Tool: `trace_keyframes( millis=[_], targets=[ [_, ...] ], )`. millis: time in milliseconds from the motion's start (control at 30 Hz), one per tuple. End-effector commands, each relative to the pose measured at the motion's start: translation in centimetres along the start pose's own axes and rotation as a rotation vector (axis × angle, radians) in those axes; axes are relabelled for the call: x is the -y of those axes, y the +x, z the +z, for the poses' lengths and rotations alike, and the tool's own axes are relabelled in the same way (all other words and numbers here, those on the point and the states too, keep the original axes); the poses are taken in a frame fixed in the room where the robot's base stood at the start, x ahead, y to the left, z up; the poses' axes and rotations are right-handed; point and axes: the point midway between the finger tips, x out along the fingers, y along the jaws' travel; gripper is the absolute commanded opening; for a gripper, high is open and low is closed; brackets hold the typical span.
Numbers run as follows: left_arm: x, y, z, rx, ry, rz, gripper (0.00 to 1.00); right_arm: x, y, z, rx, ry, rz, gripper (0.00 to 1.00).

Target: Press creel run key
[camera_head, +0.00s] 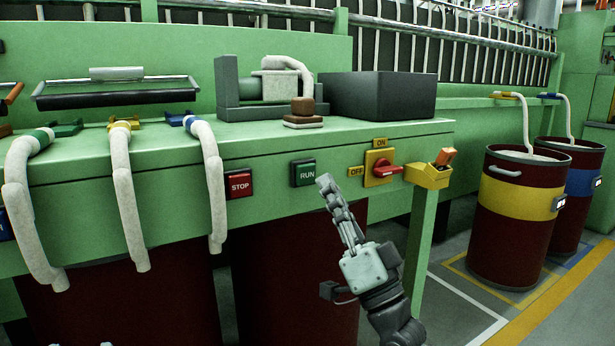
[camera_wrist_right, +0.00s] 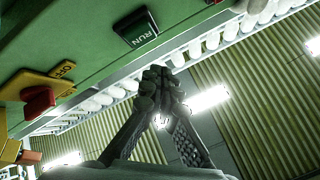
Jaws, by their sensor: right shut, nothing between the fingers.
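The dark green RUN key (camera_head: 304,173) is on the front face of the green machine frame, between the red STOP key (camera_head: 239,184) and the red rotary ON/OFF switch (camera_head: 383,168) on its yellow plate. My right gripper (camera_head: 325,182) is shut and empty, its fingertips just right of and slightly below the RUN key in the head view. In the right wrist view the RUN key (camera_wrist_right: 135,27) lies beyond the shut fingertips (camera_wrist_right: 160,80), with a gap visible between them. The rotary switch (camera_wrist_right: 38,102) is at the left there.
A yellow holder (camera_head: 428,176) with an orange piece projects from the frame's right corner. White sliver ropes (camera_head: 120,190) hang over the front edge at left. A dark box (camera_head: 380,96) stands on the ledge. Red drums (camera_head: 515,245) stand at right, beside open floor.

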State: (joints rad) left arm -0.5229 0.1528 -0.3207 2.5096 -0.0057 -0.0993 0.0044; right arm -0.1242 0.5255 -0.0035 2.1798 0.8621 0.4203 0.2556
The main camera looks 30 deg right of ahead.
Motion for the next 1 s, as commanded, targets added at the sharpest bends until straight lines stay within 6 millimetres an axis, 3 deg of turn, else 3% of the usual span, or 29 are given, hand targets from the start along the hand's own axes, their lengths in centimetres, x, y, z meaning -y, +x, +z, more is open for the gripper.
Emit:
trace_keyframes(
  millis=[300,1000],
  targets=[
    [-0.3,0.1,-0.1,-0.002,-0.005,0.005,0.40,-1.4,1.8,1.3,0.000,-0.002,0.001,0.00],
    [0.0,0.1,-0.1,-0.001,-0.003,-0.002,0.40,-1.4,1.9,1.4,0.001,-0.001,0.000,0.00]
  ],
)
